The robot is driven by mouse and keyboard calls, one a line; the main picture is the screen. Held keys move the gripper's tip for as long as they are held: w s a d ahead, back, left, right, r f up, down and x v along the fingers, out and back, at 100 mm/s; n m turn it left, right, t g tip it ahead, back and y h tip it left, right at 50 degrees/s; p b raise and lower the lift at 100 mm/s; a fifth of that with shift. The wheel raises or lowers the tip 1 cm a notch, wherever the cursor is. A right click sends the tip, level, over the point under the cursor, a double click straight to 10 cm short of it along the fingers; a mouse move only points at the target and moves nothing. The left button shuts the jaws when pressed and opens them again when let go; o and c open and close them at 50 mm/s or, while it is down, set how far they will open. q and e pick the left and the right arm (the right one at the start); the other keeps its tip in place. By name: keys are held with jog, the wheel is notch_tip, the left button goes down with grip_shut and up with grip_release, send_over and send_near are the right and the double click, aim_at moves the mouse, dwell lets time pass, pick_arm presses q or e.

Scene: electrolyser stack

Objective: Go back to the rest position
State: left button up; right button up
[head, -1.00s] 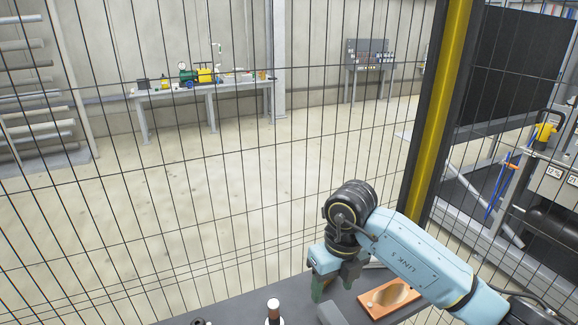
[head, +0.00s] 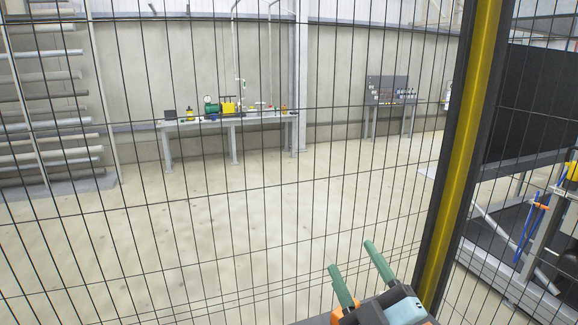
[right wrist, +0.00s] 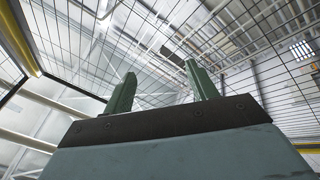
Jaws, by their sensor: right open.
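My right gripper (head: 360,274) shows at the bottom of the head view, right of the middle. Its two green fingers point up and to the left, apart, with nothing between them. The right wrist view shows the same gripper (right wrist: 160,92) open and empty, aimed up at the roof structure. My left gripper is not in the head view.
A wire mesh fence (head: 260,222) with a yellow post (head: 462,150) stands in front of me. Behind it are a bench with equipment (head: 232,121), a pipe rack (head: 52,110) and open floor. An orange thing (head: 337,316) shows slightly beside my right gripper.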

jog(key=s+d+f+m+g+h, duration=0.35)
jog(key=d+f+m+h, duration=0.2)
jog(key=f, duration=0.25)
jog(key=s+d+f+m+g+h, duration=0.35)
jog(key=d+f+m+g, duration=0.2)
jog(key=f, duration=0.25)
jog(key=s+f+g+y, duration=0.1)
jog(key=s+f+g, duration=0.35)
jog(key=s, duration=0.45)
jog(key=s+f+g, duration=0.4)
jog(key=s+f, duration=0.2)
jog(key=s, duration=0.2)
notch_tip(320, 180, down, 28)
jog(key=s+g+b, duration=0.1)
jog(key=b, duration=0.4)
jog(key=s+d+f+g+b, duration=0.1)
jog(key=s+f+b, duration=0.1)
jog(key=s+f, duration=0.6)
jog(key=s+d+f+b, duration=0.2)
jog(key=s+f, duration=0.6)
jog(key=f, duration=0.5)
jog(key=shift+s+g+b, duration=0.15)
jog(key=shift+g+b, duration=0.2)
jog(key=shift+b, duration=0.1)
jog(key=shift+f, duration=0.1)
